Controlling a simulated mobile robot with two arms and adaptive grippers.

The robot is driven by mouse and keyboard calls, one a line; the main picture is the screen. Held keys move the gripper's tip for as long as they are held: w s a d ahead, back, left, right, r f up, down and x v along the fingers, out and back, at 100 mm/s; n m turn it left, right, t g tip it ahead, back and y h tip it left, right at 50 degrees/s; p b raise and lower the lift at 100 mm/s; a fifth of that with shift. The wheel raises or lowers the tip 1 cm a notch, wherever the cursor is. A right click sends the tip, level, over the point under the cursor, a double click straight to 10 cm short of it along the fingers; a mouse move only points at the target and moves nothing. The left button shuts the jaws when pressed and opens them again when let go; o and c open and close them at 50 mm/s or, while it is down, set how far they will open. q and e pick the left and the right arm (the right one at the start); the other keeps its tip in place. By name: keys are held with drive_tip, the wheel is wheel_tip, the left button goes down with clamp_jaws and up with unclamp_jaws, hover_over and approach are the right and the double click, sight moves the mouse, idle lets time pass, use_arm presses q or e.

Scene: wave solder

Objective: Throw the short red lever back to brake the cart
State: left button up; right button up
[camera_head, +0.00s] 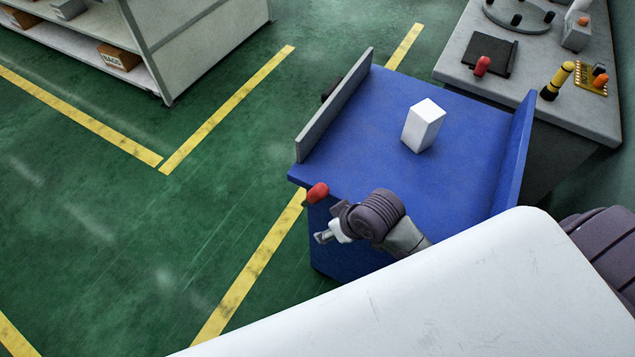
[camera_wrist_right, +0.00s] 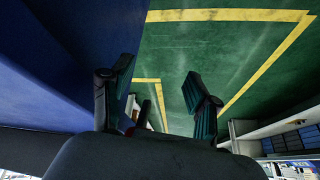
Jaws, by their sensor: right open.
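The blue cart (camera_head: 465,130) stands in the middle of the head view with a white block (camera_head: 424,126) on its top. The short red lever (camera_head: 317,192) sticks up at the cart's near left corner. My right gripper (camera_head: 325,236) is open just below and beside the lever, at the cart's near end, and appears apart from it. In the right wrist view my open gripper (camera_wrist_right: 160,92) has its fingers spread over green floor, with the cart's blue side at left. A small red patch shows low by the left finger; I cannot tell if it is the lever. My left gripper is out of view.
A grey workbench (camera_head: 590,110) with a black plate, a red handle (camera_head: 482,66) and a yellow-black tool (camera_head: 557,80) adjoins the cart at right. A shelf (camera_head: 190,45) stands back left. Open green floor with yellow lines lies left of the cart.

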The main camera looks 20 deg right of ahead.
drive_tip(key=a+r+n+y, duration=0.2)
drive_tip(key=a+r+n, duration=0.1)
drive_tip(key=r, duration=1.2)
drive_tip(key=n+g+h, duration=0.1)
approach(320, 186)
drive_tip(key=x, duration=1.1)
drive_tip(key=shift+f, duration=0.25)
drive_tip(key=shift+w, duration=0.1)
clamp_jaws()
